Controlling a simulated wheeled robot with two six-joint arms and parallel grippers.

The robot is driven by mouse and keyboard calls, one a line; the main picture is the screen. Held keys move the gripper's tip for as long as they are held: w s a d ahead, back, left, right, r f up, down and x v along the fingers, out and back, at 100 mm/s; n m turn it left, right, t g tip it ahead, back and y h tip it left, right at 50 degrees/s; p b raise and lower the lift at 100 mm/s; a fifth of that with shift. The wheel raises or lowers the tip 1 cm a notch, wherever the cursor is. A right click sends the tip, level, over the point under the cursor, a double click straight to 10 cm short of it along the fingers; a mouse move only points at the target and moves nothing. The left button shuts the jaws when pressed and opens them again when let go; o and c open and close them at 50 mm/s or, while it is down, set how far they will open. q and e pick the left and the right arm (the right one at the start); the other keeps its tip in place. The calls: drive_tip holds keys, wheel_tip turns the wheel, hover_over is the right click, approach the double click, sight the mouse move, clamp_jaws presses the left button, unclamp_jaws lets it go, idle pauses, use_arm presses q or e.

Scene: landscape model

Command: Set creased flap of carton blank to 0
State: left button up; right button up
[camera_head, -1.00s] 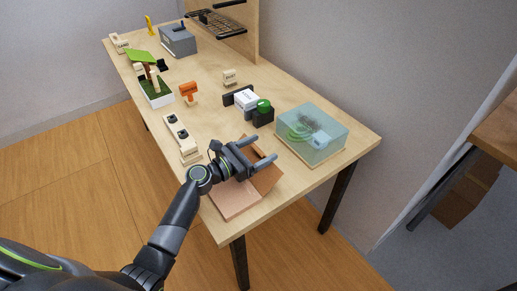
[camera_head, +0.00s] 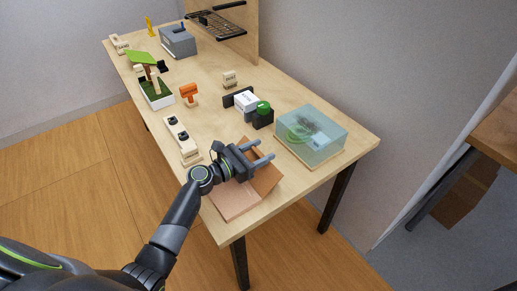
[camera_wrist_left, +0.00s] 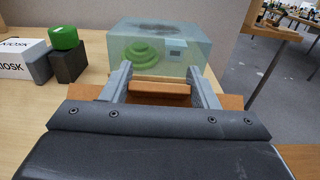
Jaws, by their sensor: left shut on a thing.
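The carton blank (camera_head: 235,201) is a flat tan-pink board near the table's front corner. Its creased flap (camera_head: 268,179) stands up at an angle along the right side, darker brown. My left gripper (camera_head: 264,150) reaches over the blank with its fingers at the top of the flap. In the left wrist view, the flap's brown edge (camera_wrist_left: 160,88) lies between the two grey fingers, and the gripper is shut on it. The wrist and palm hide part of the blank and crease. My right gripper is not in view.
A translucent teal box (camera_head: 312,135) stands just beyond the fingertips. A white KIOSK block (camera_head: 246,103) and a dark block with a green top (camera_head: 263,115) are behind. A pale strip with black knobs (camera_head: 180,138) lies left of the wrist. The table (camera_head: 215,75) has free room mid-surface.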

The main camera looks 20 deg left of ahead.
use_arm(q)
drive_tip(key=shift+w+d+f+g+y+p, duration=0.45)
drive_tip(key=shift+g+y+p, duration=0.3)
drive_tip(key=shift+p, duration=1.9)
drive_tip(key=shift+w+d+f+g+y+p, duration=0.25)
drive_tip(key=shift+w+f+g+y+p, duration=0.45)
drive_tip(key=shift+p, duration=1.9)
drive_tip(key=shift+s+g+p, duration=0.2)
drive_tip(key=shift+g+p, duration=0.15)
drive_tip(key=shift+g, duration=0.1)
drive_tip(key=shift+d+f, duration=0.1)
drive_tip(key=shift+f, duration=0.8)
drive_tip(key=shift+w+d+f+b, duration=0.2)
drive_tip(key=shift+f+b, duration=0.15)
drive_tip(key=shift+f, duration=0.25)
